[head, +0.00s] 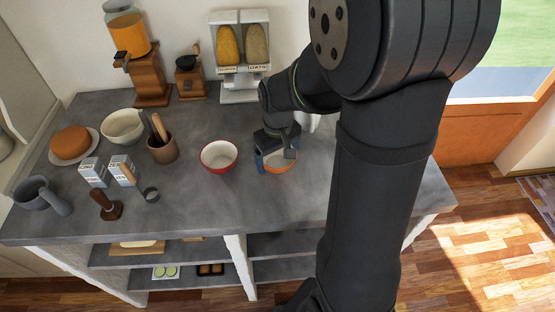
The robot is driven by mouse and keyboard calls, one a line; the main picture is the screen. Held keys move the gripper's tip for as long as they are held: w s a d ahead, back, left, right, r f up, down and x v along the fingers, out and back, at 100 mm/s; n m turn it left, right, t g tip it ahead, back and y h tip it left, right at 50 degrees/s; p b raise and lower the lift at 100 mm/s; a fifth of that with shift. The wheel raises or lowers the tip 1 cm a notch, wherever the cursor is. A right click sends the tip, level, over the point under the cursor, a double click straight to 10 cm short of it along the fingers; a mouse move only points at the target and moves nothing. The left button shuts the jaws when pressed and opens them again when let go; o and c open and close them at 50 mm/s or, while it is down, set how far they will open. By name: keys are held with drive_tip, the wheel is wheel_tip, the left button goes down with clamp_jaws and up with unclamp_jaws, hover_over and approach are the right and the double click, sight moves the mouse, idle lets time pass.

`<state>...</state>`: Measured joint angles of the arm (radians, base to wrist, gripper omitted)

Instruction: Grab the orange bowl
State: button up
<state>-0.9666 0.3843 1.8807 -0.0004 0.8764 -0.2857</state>
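The orange bowl (280,171) stands upright on the grey counter, right of the middle, with a pale inside. My gripper (275,156) is pointed down right over it and hides its back part. One fingertip with some blue on it shows at the bowl's left edge, and a grey finger part shows over its back right rim. Whether the fingers touch the bowl or are closed on its wall cannot be made out.
A red bowl (219,157) with a white inside stands close to the left. Farther left are a brown utensil pot (162,150), a cream bowl (122,127) and small cartons (94,172). A cereal dispenser (240,70) stands behind. The counter in front is clear.

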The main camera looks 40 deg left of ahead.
drive_tip(key=c, duration=0.3)
drive_tip(key=shift+c, duration=0.2)
